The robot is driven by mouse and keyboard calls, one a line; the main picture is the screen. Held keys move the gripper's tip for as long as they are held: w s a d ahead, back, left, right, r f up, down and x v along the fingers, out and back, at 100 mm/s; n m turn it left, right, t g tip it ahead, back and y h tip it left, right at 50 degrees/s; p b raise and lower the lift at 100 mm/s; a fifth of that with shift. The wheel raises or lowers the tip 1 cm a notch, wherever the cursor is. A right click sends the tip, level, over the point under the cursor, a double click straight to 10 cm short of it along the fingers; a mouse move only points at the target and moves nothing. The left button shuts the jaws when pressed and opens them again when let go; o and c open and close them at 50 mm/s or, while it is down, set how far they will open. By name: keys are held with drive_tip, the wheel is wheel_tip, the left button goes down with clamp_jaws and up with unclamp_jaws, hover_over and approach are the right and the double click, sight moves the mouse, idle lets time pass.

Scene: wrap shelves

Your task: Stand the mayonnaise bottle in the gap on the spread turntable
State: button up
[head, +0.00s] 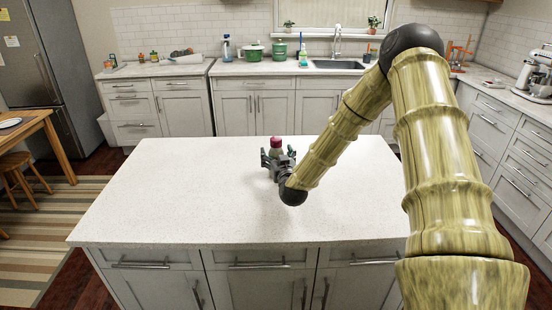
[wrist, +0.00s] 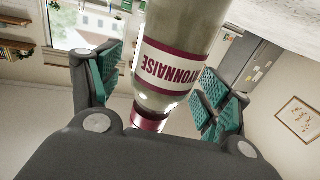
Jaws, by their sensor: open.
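The mayonnaise bottle (head: 275,143) stands on the island's white top (head: 190,195), its maroon cap uppermost in the head view. The arm and gripper hide most of its lower part there. In the wrist view the bottle (wrist: 174,67) appears cap-down, with its pale body and maroon-lettered label between the finger pads. My gripper (head: 274,160) is open around the bottle, with green pads on both sides (wrist: 160,90) and gaps visible beside the glass. I cannot make out a turntable or its gap in either view.
The island top is otherwise clear. The back left counter (head: 158,69) holds small bottles and jars and a cluster of items (head: 185,55). Green pots (head: 253,53) stand by the sink (head: 338,64).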

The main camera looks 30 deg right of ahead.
drive_tip(key=shift+w+d, duration=0.1)
drive_tip(key=shift+w, duration=0.2)
drive_tip(key=c, duration=1.4)
drive_tip(key=shift+c, duration=0.7)
drive_tip(key=shift+r, duration=0.15)
